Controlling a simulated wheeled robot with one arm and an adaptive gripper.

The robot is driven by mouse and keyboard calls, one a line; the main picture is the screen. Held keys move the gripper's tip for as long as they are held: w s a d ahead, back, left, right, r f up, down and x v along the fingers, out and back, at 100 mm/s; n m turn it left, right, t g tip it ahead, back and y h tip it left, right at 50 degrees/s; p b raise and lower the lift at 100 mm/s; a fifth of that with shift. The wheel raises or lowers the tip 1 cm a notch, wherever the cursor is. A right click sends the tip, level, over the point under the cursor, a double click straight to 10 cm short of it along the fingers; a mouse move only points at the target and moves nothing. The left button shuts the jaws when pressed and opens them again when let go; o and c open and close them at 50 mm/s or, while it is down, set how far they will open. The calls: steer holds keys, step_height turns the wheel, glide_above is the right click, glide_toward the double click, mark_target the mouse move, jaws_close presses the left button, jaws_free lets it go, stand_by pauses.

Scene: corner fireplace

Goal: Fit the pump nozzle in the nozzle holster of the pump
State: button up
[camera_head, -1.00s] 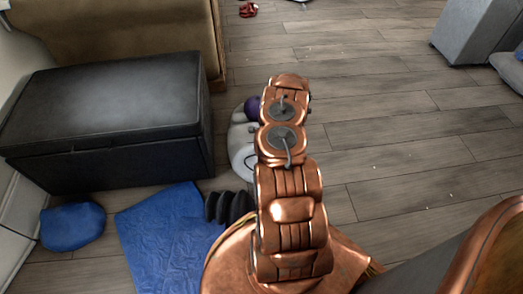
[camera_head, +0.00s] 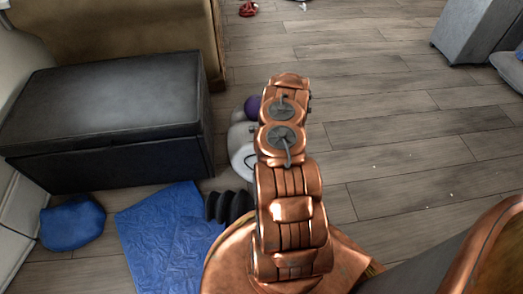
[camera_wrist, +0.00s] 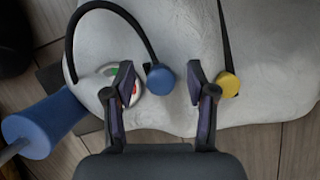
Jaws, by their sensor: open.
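In the wrist view, a pale grey, rough-surfaced body (camera_wrist: 275,65), seemingly the pump, lies below my gripper (camera_wrist: 162,95). My gripper is open, with nothing seen held between its fingers. A blue round end (camera_wrist: 160,79) of a curved black hose (camera_wrist: 128,17) shows between the fingers; I cannot tell if it is the nozzle. A yellow round part (camera_wrist: 230,84) is just beyond the right finger. A round white, green and red dial is partly hidden by the left finger. I cannot make out the holster. In the head view, the pale body (camera_head: 241,160) is partly behind my arm, which hides my gripper.
A blue cylinder (camera_wrist: 45,125) juts out at the left in the wrist view. In the head view, a black box bench (camera_head: 110,115) stands left. A blue mat (camera_head: 165,240) and blue cushion (camera_head: 72,222) lie in front. Wood floor to the right is mostly clear.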

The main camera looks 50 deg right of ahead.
steer(key=v, duration=1.1)
steer(key=shift+r, duration=0.3)
steer(key=shift+s, duration=0.1)
steer(key=w+a+r+n+y+p, duration=0.1)
steer(key=w+a+r+n+p, duration=0.2)
steer(key=a+r, duration=0.65)
steer(key=w+a+r+n+g+p, duration=0.15)
steer(key=a+r+n+p, duration=0.35)
steer(key=r, duration=0.9)
steer(key=w+a+r+n+y+p, duration=0.1)
steer(key=w+a+r+n+p, duration=0.15)
steer(key=a+r+p, duration=0.65)
steer(key=s+a+r+n+g+p, duration=0.15)
steer(key=s+a+r+n, duration=0.35)
steer(key=r, duration=0.7)
steer(key=s+a+r+n+p, duration=0.25)
steer(key=a+r, duration=0.35)
steer(key=r, duration=0.6)
steer(key=s+a+r+n+h+p, duration=0.1)
steer(key=s+r+n+p, duration=0.2)
steer(key=s+r+p, duration=0.2)
steer(key=s+a+r+n+g+h+p, duration=0.1)
steer(key=s+r+n+p, duration=0.3)
steer(key=s+r, duration=0.7)
steer(key=s+a+r+n+g+h+p, duration=0.1)
steer(key=s+a+r+n+h+p, duration=0.1)
steer(key=s+r+p, duration=0.6)
steer(key=shift+s+a+n+h, duration=0.4)
steer(key=shift+s+a+n, duration=0.35)
steer(key=shift+s, duration=0.4)
